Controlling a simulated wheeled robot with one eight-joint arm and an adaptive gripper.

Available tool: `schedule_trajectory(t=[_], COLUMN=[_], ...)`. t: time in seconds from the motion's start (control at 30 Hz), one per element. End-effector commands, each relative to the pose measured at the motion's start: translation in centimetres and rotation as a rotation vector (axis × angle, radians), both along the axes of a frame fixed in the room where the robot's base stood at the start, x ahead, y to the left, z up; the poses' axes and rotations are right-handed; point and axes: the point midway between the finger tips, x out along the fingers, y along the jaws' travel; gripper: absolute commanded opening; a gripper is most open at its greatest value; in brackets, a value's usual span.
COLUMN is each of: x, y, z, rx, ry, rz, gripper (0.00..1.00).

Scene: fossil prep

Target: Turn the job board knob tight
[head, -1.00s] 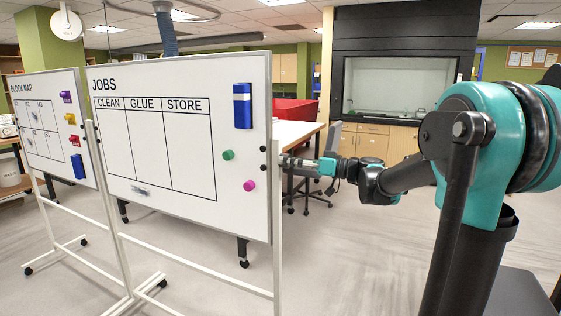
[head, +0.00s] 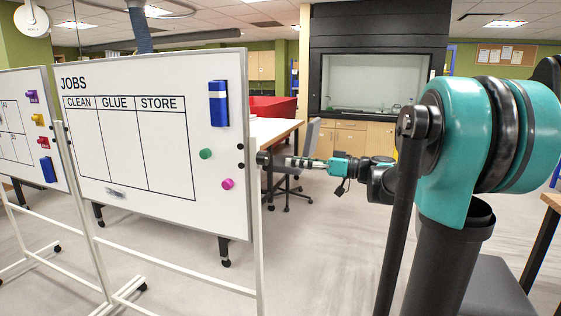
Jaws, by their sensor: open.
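The job board (head: 150,75) is a white panel headed JOBS, with columns CLEAN, GLUE and STORE, on a white wheeled frame. A black knob (head: 263,158) sits at its right edge, on the frame's upright post. My gripper (head: 287,161) is just right of the knob, at about the same height and pointing left at it. Its jaws are open. The fingers are small in the picture, and I cannot tell whether they touch the knob.
The board carries a blue eraser (head: 218,103), a green magnet (head: 205,154) and a pink magnet (head: 228,184). The block map board (head: 18,100) stands at left. An office chair (head: 288,185) is behind my gripper. Floor below my arm is clear.

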Motion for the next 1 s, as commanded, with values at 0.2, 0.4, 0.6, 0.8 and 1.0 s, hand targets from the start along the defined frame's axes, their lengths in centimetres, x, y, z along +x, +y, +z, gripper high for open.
schedule_trajectory(t=[0.2,0.4,0.6,0.8,1.0], x=[-1.6,-1.5,-0.3,1.0,2.3], y=[-4.4,-3.5,-0.3,3.4,7.1], z=[-0.1,-0.1,-0.1,-0.1,-0.1], rx=[-0.042,-0.048,-0.049,-0.049,-0.048], ry=[-0.117,-0.136,-0.135,-0.135,-0.133], rz=[-0.005,0.003,0.005,0.005,0.004], gripper=[0.60,0.60,0.60,0.60,0.60])
